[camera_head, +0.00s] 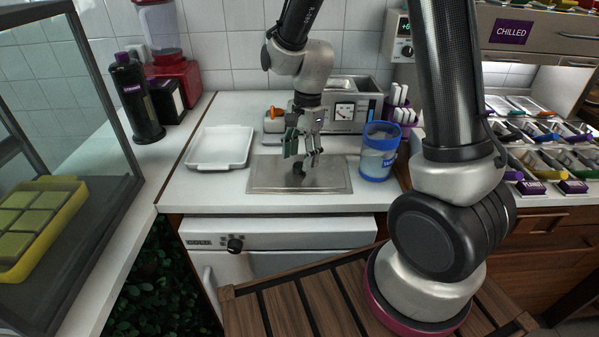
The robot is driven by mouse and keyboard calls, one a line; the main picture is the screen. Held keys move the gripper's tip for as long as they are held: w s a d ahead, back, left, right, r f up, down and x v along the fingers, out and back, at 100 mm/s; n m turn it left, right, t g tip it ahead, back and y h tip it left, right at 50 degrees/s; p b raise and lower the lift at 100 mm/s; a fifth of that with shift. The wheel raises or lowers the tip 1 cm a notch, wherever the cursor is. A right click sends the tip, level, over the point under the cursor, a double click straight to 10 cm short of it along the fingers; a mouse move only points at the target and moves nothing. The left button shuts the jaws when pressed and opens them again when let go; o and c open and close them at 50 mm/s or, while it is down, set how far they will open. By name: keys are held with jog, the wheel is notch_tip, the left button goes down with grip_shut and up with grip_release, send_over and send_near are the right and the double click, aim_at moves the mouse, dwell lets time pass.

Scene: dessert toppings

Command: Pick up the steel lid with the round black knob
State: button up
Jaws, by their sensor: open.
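The steel lid (268,180) is a flat rectangular silver plate lying on the white counter, in the middle of the head view. Its round black knob (299,169) stands up near the middle of the plate. My gripper (302,156) points down over the lid, with its fingers spread apart and nothing between them that I can make out. The fingertips are right above or around the knob; I cannot tell whether they touch it. Part of the lid behind the fingers is hidden.
A white tray (220,148) lies left of the lid. A blue-rimmed clear container (378,160) stands close on its right. A steel machine with a gauge (345,111) stands behind. A glass case (75,120) is at the far left. Open counter (215,195) lies front left.

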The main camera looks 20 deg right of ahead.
jog(key=shift+a+f, duration=0.1)
jog(key=shift+f, duration=1.25)
grip_shut()
jog(key=shift+r, duration=0.1)
